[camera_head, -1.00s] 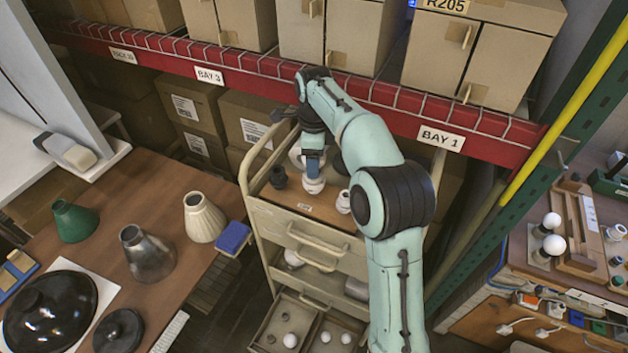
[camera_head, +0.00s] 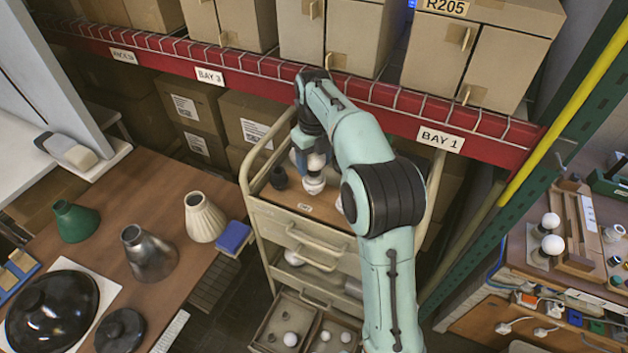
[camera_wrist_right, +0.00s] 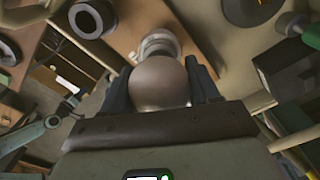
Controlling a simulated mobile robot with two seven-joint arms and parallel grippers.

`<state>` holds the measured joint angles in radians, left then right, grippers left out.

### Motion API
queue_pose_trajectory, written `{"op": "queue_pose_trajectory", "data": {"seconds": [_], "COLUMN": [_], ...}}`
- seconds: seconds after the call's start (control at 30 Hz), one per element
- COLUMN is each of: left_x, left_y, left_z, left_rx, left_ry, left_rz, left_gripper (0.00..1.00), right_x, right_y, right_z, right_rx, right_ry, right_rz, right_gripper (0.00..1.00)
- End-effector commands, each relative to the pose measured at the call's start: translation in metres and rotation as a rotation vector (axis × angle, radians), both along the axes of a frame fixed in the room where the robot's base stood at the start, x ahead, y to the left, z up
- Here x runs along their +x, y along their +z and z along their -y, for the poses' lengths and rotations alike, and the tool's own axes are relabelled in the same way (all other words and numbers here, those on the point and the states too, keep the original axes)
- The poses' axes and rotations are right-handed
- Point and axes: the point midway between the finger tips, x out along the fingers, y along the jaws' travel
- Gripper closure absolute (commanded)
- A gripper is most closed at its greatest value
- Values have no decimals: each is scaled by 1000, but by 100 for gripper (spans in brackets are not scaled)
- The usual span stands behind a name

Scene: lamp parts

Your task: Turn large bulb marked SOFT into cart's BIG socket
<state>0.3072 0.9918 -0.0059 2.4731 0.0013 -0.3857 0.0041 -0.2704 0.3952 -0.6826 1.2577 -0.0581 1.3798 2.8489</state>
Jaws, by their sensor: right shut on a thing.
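My right gripper (camera_head: 313,163) is above the cart's top, shut on a large pale round bulb (camera_head: 318,161). The right wrist view shows the bulb (camera_wrist_right: 160,82) between the two fingers (camera_wrist_right: 160,88). A white socket (camera_head: 314,186) stands on the cart top directly below the bulb. In the wrist view the socket's white ring (camera_wrist_right: 158,43) lines up with the bulb's far end. I cannot tell how far the bulb's base sits in it. The SOFT mark is not readable. My left gripper is not in view.
A dark socket (camera_head: 278,178) stands left of the white one on the cart (camera_head: 262,212). Another white socket is mostly hidden behind my right arm. Lower drawers are open and hold small bulbs. The red shelf beam (camera_head: 280,88) runs close behind. Lamp shades stand on the left table (camera_head: 175,285).

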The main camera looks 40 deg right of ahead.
Motion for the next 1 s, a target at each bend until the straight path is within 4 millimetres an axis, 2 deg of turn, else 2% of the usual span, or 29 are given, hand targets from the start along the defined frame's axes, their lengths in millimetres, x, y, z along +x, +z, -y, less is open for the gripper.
{"op": "queue_pose_trajectory", "data": {"seconds": [0.13, 0.57, 1.0], "left_x": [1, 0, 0], "left_y": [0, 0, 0], "left_z": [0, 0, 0], "left_rx": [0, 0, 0], "left_ry": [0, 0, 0], "left_rz": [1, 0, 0], "left_gripper": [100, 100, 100], "right_x": [-1, -1, -1], "right_y": [-4, -6, -4], "right_z": [-2, -2, -2], "right_rx": [3, 3, -2], "right_ry": [-131, -172, -391], "right_rz": [-11, -16, -11], "right_gripper": [62, 61, 61]}}
